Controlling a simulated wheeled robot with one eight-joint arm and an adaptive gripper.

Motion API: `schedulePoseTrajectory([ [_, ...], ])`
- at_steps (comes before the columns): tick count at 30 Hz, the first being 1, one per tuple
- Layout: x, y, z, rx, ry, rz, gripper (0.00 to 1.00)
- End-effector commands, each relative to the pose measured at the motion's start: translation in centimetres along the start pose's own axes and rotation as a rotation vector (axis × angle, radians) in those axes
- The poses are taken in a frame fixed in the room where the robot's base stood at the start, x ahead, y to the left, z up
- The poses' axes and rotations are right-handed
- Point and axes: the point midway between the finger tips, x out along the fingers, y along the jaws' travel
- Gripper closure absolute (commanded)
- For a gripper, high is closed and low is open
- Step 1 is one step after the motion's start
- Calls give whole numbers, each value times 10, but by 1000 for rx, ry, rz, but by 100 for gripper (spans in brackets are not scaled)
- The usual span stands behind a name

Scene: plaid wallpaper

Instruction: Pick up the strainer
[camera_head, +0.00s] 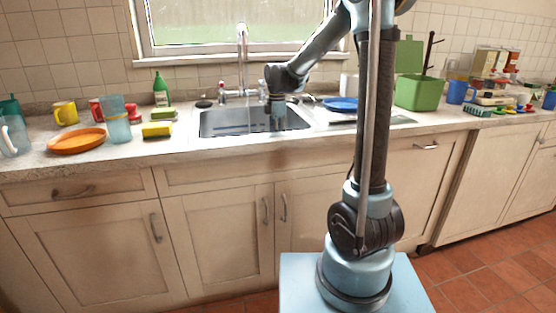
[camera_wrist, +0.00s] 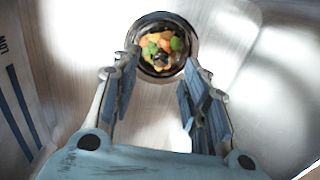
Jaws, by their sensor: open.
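The strainer (camera_wrist: 190,28) shows in the wrist view as a round metal rim set in the drain at the sink's bottom. Pieces of orange, green and yellow scraps lie in it. My gripper (camera_wrist: 157,78) is open, its two fingers apart on either side just short of the strainer, with nothing between them. In the head view my gripper (camera_head: 277,122) points down into the sink (camera_head: 225,122). The strainer is not visible in the head view.
A faucet (camera_head: 242,60) stands behind the sink. Left are an orange plate (camera_head: 77,141), a blue glass (camera_head: 117,120) and a yellow sponge (camera_head: 157,130). Right are a blue plate (camera_head: 341,104) and a green bin (camera_head: 420,93). The sink walls surround my gripper.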

Motion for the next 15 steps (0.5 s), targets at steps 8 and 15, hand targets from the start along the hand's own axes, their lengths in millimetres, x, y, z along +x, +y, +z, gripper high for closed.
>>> schedulePoseTrajectory([
  [8, 18, 0, 1, 1, 0, 0, 58],
  [15, 48, 0, 2, 1, 0, 0, 58],
])
